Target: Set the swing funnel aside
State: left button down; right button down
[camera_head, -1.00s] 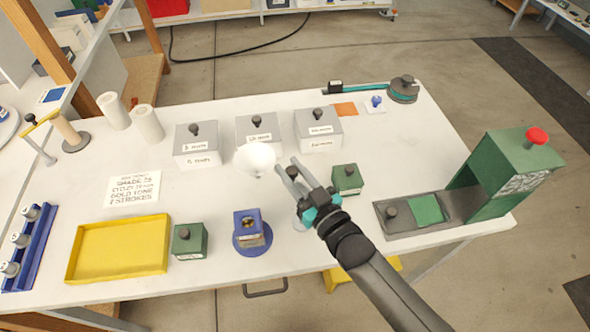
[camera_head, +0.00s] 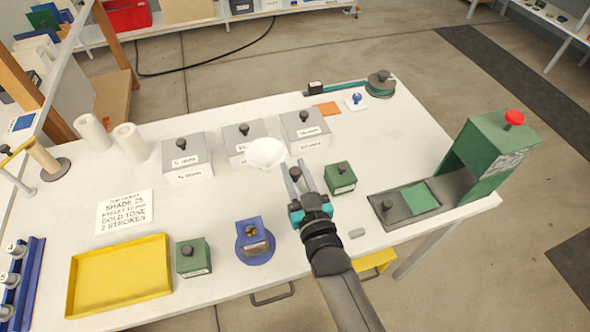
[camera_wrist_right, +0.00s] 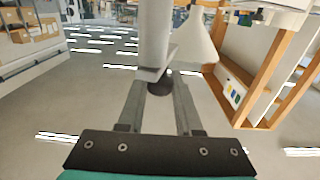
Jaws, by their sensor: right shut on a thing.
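The swing funnel (camera_head: 264,153) is a white cone with a wide mouth. In the head view it is beside my right gripper's fingertips, in front of the grey boxes. My right gripper (camera_head: 294,177) comes in from the lower right and is shut on the funnel; the exact grip point is hard to see. In the right wrist view the white cone (camera_wrist_right: 196,45) hangs beside a pale upright post (camera_wrist_right: 155,32), just beyond the gripper's fingers (camera_wrist_right: 160,85). My left gripper is not in view.
A green block (camera_head: 340,187) stands right of the gripper, a blue stand (camera_head: 256,256) in front. A yellow tray (camera_head: 118,290) is at left, a green press (camera_head: 490,150) at right. Table between card (camera_head: 124,212) and boxes is clear.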

dwell(0.3)
jog(key=c, duration=0.6)
grip_release()
jog(key=shift+s, duration=0.1)
jog(key=shift+s+d, duration=0.15)
jog(key=shift+s, duration=0.15)
jog(key=v, duration=1.4)
jog(key=shift+s+d, duration=0.1)
jog(key=shift+s, duration=0.1)
